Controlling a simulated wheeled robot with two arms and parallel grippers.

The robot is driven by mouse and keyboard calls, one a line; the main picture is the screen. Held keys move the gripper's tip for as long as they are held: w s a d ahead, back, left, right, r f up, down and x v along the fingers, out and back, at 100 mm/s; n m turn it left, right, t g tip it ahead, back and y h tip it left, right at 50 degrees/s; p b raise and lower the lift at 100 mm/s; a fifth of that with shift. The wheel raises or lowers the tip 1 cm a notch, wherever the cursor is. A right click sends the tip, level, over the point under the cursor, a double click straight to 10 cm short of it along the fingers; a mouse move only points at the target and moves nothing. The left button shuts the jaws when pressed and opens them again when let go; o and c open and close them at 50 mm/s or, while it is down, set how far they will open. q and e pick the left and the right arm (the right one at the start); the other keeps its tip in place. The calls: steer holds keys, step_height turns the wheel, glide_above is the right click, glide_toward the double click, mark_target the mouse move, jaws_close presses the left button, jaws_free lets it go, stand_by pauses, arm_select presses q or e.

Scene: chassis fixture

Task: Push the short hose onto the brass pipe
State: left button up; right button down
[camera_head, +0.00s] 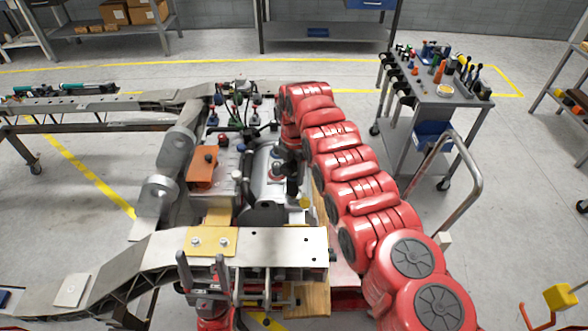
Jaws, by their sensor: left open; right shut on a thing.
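My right gripper (291,165) is at the end of the red arm, low over the engine bay of the chassis (285,238). It is shut on a small dark thing, probably the short hose; the dark fingers hide most of it. A small yellowish fitting (305,202) shows just below and right of this gripper; I cannot tell whether it is the brass pipe. I cannot tell whether the held thing touches any pipe. My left gripper (204,270) is at the near edge of the chassis, fingers up, open and empty.
The metal rails of the chassis frame surround the engine bay, with an orange box (202,167) inside on the left. A tool cart (435,92) stands to the right, with a grey handle near my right arm. Shelves line the back wall.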

steer(key=shift+f+b, duration=0.1)
steer(key=shift+b, duration=0.85)
steer(key=shift+w+d+b, duration=0.1)
steer(key=shift+b, duration=0.95)
steer(key=shift+b, duration=0.55)
steer(key=shift+f+b, duration=0.7)
steer(key=shift+f, duration=0.4)
steer(key=shift+f+b, duration=0.4)
steer(key=shift+f, duration=0.2)
steer(key=shift+c, duration=1.6)
jaws_free()
